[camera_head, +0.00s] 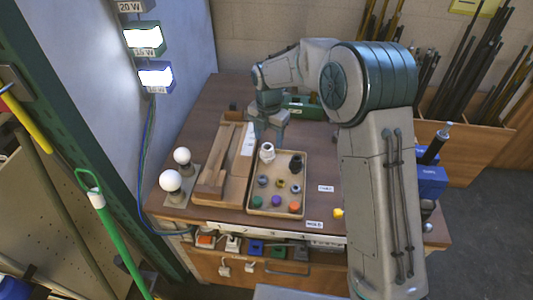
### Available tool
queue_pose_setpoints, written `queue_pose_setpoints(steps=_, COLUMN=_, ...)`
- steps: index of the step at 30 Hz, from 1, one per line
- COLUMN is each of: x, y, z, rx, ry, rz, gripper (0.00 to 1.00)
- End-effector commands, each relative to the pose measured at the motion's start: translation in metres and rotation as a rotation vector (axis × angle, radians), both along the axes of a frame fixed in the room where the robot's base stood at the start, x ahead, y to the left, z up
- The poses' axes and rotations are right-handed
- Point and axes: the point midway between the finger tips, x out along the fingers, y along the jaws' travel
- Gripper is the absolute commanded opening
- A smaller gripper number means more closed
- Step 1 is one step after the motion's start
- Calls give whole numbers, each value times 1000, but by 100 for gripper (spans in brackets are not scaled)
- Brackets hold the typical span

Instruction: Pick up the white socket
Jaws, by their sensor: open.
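The white socket (267,152) stands at the back left of a shallow beige tray (252,197) on the wooden table. My gripper (269,132) points down just behind and above the white socket. Its jaws are open, and nothing shows between them. From this view I cannot tell the exact height of the fingertips over the tray.
The tray also holds a dark socket (295,164) and several small coloured parts. A wooden box (210,182) stands left of the tray, with two white bulbs (170,181) on holders further left. Free tabletop lies right of the tray, beside my arm.

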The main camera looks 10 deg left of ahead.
Motion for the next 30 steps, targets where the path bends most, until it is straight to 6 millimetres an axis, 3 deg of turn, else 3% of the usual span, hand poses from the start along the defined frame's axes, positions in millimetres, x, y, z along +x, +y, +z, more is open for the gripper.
queue_pose_setpoints(steps=9, x=0, y=3, z=-43, rx=-1, ry=3, rz=-1, gripper=57)
queue_pose_setpoints(steps=19, x=0, y=3, z=-50, rx=0, ry=0, rz=-1, gripper=57)
queue_pose_setpoints(steps=24, x=0, y=3, z=-50, rx=0, ry=0, rz=-1, gripper=10)
queue_pose_setpoints(steps=30, x=0, y=3, z=-50, rx=0, ry=0, rz=-1, gripper=9)
